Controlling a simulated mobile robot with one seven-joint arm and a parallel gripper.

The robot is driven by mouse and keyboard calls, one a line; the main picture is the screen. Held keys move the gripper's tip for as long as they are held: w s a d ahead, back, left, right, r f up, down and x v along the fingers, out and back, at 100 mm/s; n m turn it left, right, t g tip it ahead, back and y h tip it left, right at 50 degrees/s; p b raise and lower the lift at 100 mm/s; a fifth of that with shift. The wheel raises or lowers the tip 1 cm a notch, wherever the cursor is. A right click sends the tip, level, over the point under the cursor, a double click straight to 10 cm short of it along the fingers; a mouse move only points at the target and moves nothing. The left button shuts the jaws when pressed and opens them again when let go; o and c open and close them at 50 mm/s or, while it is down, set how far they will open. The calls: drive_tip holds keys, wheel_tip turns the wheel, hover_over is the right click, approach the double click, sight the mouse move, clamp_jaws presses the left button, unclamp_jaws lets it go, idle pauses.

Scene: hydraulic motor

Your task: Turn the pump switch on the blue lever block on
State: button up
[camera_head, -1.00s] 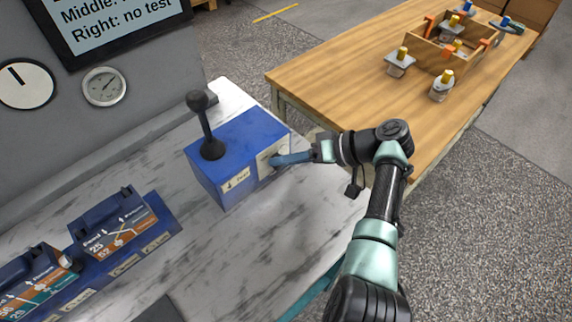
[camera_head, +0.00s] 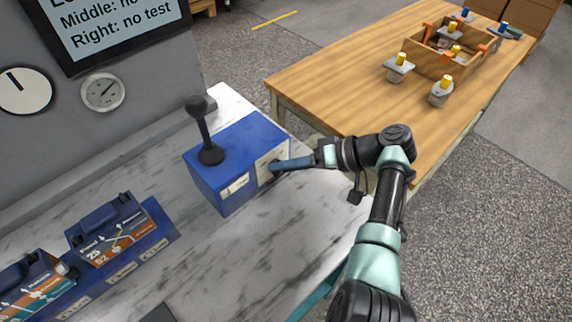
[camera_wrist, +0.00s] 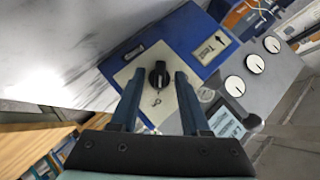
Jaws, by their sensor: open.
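The blue lever block (camera_head: 211,186) stands on the marbled bench, with a black ball-topped lever (camera_head: 204,133) upright on its top. The block also shows in the wrist view (camera_wrist: 190,45). The pump switch (camera_wrist: 158,76) is a black knob on a pale plate on the block's side. My gripper (camera_wrist: 153,76) is open, with one finger on each side of the knob. The knob sits between the fingertips; I cannot tell whether they touch it. In the head view my gripper (camera_head: 274,166) reaches the block's right face and hides the switch.
Blue units with orange and teal labels (camera_head: 110,232) stand at the lower left of the bench. Round gauges (camera_head: 103,92) and a sign (camera_head: 115,25) are on the wall behind. A wooden table (camera_head: 350,95) with a wooden box stands at the right.

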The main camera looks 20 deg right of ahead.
drive_tip(key=b+v, duration=0.1)
drive_tip(key=v, duration=1.1)
drive_tip(key=shift+s+r, duration=0.2)
drive_tip(key=shift+d, duration=0.1)
